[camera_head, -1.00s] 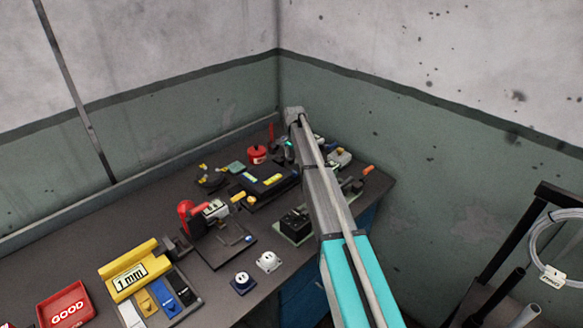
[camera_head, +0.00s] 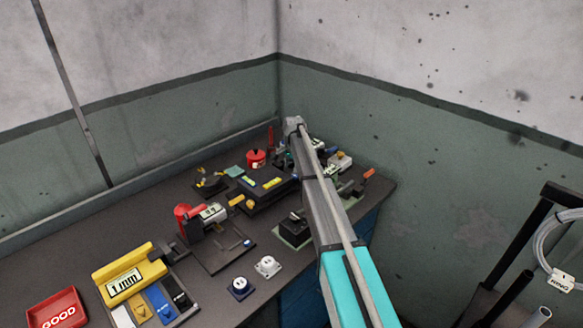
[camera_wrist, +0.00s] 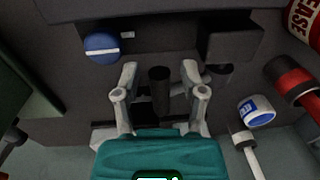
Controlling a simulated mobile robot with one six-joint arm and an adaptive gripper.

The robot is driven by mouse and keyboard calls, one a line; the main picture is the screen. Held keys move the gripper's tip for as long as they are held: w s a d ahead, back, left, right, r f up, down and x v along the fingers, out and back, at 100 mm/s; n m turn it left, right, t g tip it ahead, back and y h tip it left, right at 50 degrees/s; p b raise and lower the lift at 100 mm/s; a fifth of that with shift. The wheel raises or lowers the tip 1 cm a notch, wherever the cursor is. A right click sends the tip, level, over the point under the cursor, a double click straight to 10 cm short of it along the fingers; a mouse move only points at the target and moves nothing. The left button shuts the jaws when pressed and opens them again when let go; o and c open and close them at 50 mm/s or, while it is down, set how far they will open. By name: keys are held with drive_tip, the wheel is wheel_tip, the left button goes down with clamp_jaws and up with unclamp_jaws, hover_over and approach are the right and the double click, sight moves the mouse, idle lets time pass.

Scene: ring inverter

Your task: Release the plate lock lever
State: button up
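In the wrist view my gripper (camera_wrist: 160,68) is open, its two grey fingers spread apart. A short dark upright cylinder (camera_wrist: 160,90), which looks like a lever grip, stands between the fingers with a gap on each side. The fingers do not appear to touch it. Its lower end and mount are partly hidden by the gripper's teal body. I cannot tell for certain that it is the plate lock lever. In the head view my arm crosses the bench's right end and hides the gripper and the lever.
In the wrist view a blue round knob (camera_wrist: 102,47) is at upper left; a red grease can (camera_wrist: 304,22), a red-and-black handle (camera_wrist: 290,78) and a white-and-blue cap (camera_wrist: 256,110) are at right. In the head view the bench (camera_head: 90,235) also holds a yellow gauge block (camera_head: 128,280).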

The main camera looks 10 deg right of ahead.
clamp_jaws()
drive_tip(key=shift+d, duration=0.1)
